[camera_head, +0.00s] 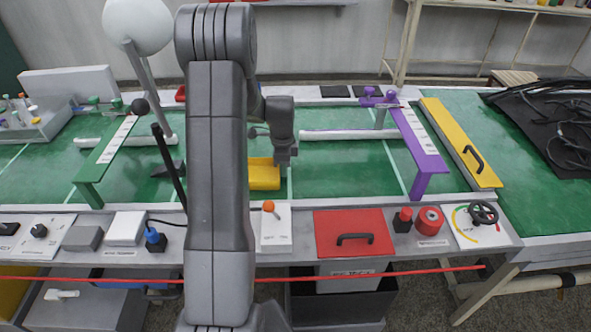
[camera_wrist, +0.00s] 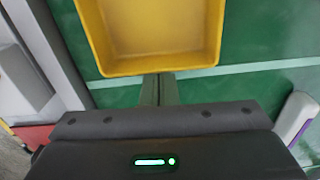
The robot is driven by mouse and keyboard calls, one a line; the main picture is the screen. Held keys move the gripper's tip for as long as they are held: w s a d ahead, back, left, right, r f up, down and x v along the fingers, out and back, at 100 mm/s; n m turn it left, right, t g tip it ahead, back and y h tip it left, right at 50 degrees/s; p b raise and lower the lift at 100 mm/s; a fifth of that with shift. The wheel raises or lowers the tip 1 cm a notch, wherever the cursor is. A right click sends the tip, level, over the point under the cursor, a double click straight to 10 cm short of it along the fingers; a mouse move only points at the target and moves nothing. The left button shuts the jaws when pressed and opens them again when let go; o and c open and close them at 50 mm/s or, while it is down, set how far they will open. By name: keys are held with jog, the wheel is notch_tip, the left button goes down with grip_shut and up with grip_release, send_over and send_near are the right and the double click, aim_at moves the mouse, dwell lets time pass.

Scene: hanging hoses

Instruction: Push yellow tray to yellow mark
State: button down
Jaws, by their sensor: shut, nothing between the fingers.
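The yellow tray (camera_head: 264,180) is an open, shallow box on the green surface, partly hidden behind my arm in the head view. In the wrist view the yellow tray (camera_wrist: 160,64) fills the top middle and its inside looks empty. My gripper (camera_head: 287,160) is shut and empty at the tray's right side. In the wrist view my gripper's fingertips (camera_wrist: 158,80) point at the tray's near wall. They are very close to it; I cannot tell whether they touch. I cannot make out a yellow mark in either view.
A white line (camera_wrist: 245,68) crosses the green surface by the tray. A purple bridge (camera_head: 418,140) and a yellow panel with a black handle (camera_head: 462,145) stand to the right. A green bridge (camera_head: 107,150) stands left.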

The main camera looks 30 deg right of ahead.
jog(key=w+a, duration=0.2)
jog(key=a, duration=0.2)
jog(key=w+a, duration=0.2)
jog(key=a, duration=0.2)
jog(key=w+a, duration=0.2)
jog(key=a, duration=0.2)
jog(key=shift+w+b, duration=0.25)
jog(key=shift+b, duration=0.05)
jog(key=d, duration=0.1)
jog(key=s+d, duration=0.2)
jog(key=shift+d+r, duration=0.2)
jog(key=shift+d, duration=0.15)
notch_tip(320, 180, up, 10)
jog(key=shift+f, duration=0.2)
jog(key=shift+a, duration=0.1)
